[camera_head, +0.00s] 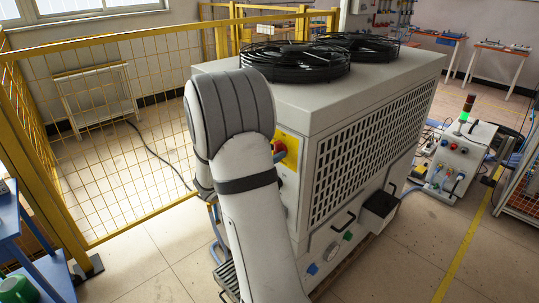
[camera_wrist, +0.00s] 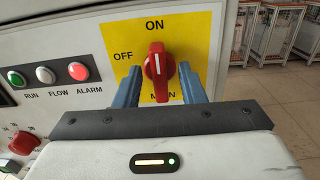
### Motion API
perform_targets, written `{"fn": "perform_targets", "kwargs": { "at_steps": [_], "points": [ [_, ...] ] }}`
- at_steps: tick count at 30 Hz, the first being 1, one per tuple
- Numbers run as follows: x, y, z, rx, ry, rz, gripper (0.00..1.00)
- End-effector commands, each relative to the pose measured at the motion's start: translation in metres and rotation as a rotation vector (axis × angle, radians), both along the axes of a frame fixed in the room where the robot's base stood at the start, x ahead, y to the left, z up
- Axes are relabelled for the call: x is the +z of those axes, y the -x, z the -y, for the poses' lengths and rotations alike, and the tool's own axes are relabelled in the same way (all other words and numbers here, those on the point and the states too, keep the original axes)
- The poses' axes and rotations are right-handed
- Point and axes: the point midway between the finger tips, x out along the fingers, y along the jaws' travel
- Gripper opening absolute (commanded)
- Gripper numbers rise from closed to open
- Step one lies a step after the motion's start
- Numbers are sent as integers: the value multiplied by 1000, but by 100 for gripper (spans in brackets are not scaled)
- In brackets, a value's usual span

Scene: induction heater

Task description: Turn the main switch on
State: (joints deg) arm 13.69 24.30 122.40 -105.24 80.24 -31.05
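The main switch is a red rotary knob (camera_wrist: 157,60) on a yellow plate (camera_wrist: 200,38) marked ON at the top, OFF at the left and a partly hidden word below. Its handle stands upright, with its white line toward ON. My gripper (camera_wrist: 159,72) has one blue finger on each side of the knob, with yellow plate showing in the gaps. It is open around the handle, and I see no clear contact. In the head view, the red knob (camera_head: 279,147) shows beside my arm, which hides my gripper.
Green, white and red lamps (camera_wrist: 46,74) marked RUN, FLOW and ALARM sit left of the plate. Another red knob (camera_wrist: 24,143) is lower left. The grey machine (camera_head: 350,150) has fans on top. A yellow mesh fence (camera_head: 110,140) stands at the left.

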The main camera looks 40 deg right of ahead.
Motion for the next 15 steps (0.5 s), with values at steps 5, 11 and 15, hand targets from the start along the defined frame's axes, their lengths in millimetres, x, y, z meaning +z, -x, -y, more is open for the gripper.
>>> {"fn": "perform_targets", "kwargs": {
  "at_steps": [5,11,15],
  "points": [
    [0,0,-4,2,0,-1,36],
    [-1,1,-34,6,-1,-1,36],
    [-1,4,-57,5,0,0,36]
  ]
}}
